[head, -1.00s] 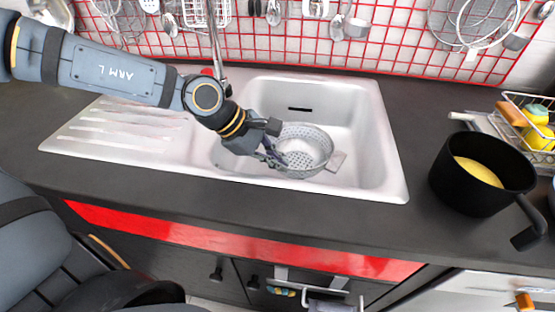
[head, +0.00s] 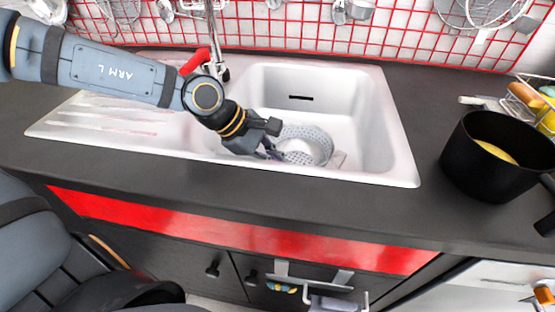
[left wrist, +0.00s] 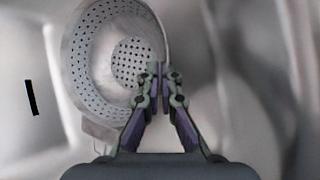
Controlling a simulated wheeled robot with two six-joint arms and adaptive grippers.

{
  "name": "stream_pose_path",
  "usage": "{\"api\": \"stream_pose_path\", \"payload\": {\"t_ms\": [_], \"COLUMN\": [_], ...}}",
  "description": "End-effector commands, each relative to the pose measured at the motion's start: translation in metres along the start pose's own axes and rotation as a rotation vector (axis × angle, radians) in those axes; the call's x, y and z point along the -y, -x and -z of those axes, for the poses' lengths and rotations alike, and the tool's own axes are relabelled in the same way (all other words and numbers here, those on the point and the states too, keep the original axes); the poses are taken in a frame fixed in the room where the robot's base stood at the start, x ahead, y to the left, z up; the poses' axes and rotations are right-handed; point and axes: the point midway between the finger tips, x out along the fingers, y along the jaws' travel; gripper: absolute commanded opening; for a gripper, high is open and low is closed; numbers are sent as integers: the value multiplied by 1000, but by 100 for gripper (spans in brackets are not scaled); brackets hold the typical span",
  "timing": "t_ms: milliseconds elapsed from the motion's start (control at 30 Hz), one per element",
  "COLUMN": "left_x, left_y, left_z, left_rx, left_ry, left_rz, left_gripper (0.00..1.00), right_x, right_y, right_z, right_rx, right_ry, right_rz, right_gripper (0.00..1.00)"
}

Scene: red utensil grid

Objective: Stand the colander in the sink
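The colander (head: 306,148) is a grey perforated metal bowl inside the white sink (head: 372,125). The sink's front rim hides its lower part, and I cannot tell whether it touches the sink bottom. In the left wrist view the colander (left wrist: 88,70) shows its inside, with a flat handle tab at its lower edge. My left gripper (left wrist: 160,75) has its fingertips close together on the colander's rim. In the head view the left gripper (head: 272,150) is at the colander's left side, partly behind the sink's front rim. My right gripper is out of view.
A faucet with a red lever (head: 195,62) stands behind the sink at left. A black pot (head: 478,175) with yellow contents is on the counter at right, beside a wire rack. A red grid (head: 300,35) with utensils hangs behind. The drainboard (head: 105,125) is clear.

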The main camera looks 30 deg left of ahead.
Motion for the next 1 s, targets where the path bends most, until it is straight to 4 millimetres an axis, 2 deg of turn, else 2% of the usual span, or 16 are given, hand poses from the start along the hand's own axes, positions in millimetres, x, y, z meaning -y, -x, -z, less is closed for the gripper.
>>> {"api": "stream_pose_path", "payload": {"t_ms": [433,1000], "left_x": [0,2], "left_y": [0,-6], "left_z": [0,4], "left_rx": [0,0], "left_ry": [0,0], "left_rz": [-2,-2], "left_gripper": [0,0], "right_x": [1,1], "right_y": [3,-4], "right_z": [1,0], "right_rx": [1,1], "right_ry": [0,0], "right_rz": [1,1], "right_gripper": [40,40]}}
